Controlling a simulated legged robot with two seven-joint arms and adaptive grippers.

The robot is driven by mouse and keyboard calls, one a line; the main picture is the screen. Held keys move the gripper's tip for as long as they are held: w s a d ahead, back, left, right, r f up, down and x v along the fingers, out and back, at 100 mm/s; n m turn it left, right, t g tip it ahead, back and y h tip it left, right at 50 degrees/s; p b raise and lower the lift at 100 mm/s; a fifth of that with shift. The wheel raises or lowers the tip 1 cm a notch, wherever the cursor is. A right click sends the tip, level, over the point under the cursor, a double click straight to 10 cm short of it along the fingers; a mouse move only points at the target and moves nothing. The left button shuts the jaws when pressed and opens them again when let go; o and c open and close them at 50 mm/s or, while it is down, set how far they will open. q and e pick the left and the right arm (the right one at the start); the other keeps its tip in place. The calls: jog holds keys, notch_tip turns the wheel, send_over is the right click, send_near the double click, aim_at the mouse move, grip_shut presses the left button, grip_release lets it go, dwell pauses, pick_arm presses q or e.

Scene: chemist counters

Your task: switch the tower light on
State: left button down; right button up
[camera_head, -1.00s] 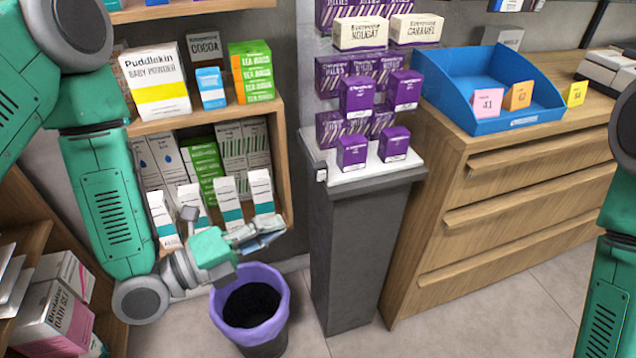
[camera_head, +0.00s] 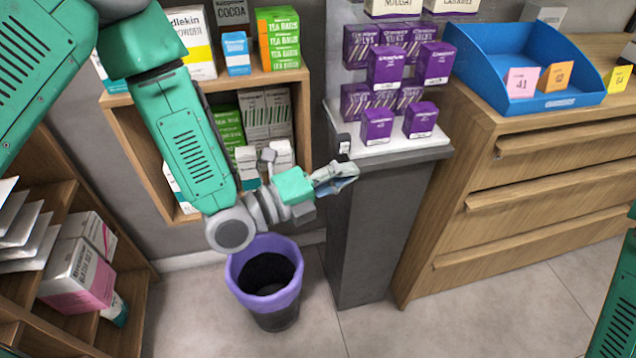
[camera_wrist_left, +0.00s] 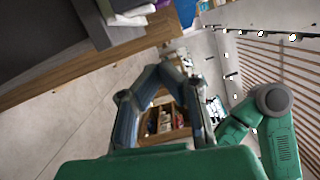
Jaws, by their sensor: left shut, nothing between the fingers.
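The tower (camera_head: 372,220) is a dark grey stand with a white top shelf and several purple boxes in front of a clear back panel. A small white switch (camera_head: 344,143) sits at the left front corner of its top. My left gripper (camera_head: 347,178) is shut and empty, in front of the tower's left side and a little below the switch in the picture. I cannot tell whether it touches the tower. In the left wrist view, the gripper's fingers (camera_wrist_left: 172,58) come together at the tips, and the switch cannot be made out. My right gripper is out of view.
A purple-rimmed bin (camera_head: 236,278) stands on the floor below my left arm. A wall shelf (camera_head: 118,122) with boxes is behind that arm. A wooden drawer counter (camera_head: 520,190) with a blue tray (camera_head: 476,70) stands right of the tower. Open floor lies in front.

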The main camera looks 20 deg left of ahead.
aim_at(344, 148)
pick_arm(q)
jog(key=w, duration=0.1)
jog(key=w+a, duration=0.2)
jog(key=shift+w+r, duration=0.25)
jog(key=shift+r, duration=0.05)
